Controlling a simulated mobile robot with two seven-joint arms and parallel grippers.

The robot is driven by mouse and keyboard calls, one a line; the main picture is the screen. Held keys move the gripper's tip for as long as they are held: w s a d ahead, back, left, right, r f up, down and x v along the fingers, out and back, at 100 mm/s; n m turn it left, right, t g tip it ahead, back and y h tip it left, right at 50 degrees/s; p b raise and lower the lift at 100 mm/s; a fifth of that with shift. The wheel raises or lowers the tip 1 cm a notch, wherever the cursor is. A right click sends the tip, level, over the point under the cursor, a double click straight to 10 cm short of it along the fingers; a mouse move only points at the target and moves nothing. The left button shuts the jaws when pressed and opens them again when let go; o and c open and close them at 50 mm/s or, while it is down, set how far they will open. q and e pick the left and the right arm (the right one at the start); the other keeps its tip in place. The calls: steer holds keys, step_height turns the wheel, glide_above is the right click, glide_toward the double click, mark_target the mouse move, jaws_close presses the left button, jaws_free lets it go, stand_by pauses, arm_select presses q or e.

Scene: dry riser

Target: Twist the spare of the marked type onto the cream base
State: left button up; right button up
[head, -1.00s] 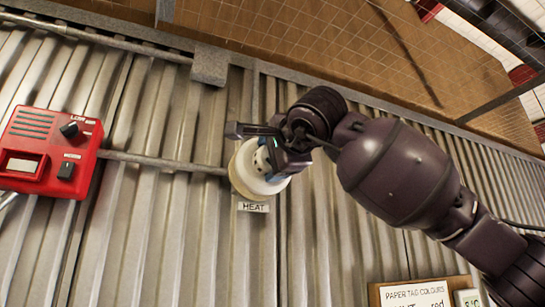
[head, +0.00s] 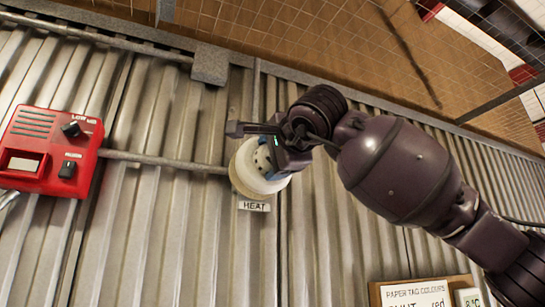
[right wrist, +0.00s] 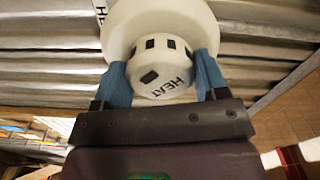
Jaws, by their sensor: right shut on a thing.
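The cream base (head: 240,182) is fixed to the corrugated metal wall, with a HEAT label (head: 254,206) just below it. A white detector head (head: 256,165) sits at the base, and its rim covers most of it. In the right wrist view the detector (right wrist: 160,68) shows dark slots around its cap and the word HEAT. My right gripper (head: 268,150) is shut on the detector; its blue fingers (right wrist: 162,78) hold the cap from both sides. Whether the detector is fully seated cannot be told. My left gripper is not in view.
A red panel with knobs (head: 48,152) hangs on the wall at the left. A conduit (head: 165,161) runs from it to the base. A paper tag colours board (head: 422,293) is at the lower right. A grey box (head: 210,64) sits above.

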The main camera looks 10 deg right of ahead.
arm_select(q)
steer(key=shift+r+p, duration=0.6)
steer(key=shift+p, duration=0.05)
arm_select(e)
steer(key=shift+w+a, duration=0.15)
steer(key=shift+w, duration=0.6)
steer(key=shift+w+a, duration=0.15)
steer(key=shift+w, duration=0.55)
steer(key=o, duration=1)
steer(key=shift+o, duration=0.2)
arm_select(q)
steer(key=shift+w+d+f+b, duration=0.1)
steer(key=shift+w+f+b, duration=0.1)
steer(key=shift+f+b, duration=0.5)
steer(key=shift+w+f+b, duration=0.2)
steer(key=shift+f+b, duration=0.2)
steer(key=shift+b, duration=0.6)
arm_select(e)
steer(key=s+d, duration=0.2)
steer(key=s, duration=0.8)
steer(key=shift+s, duration=0.35)
steer(key=shift+r, duration=0.1)
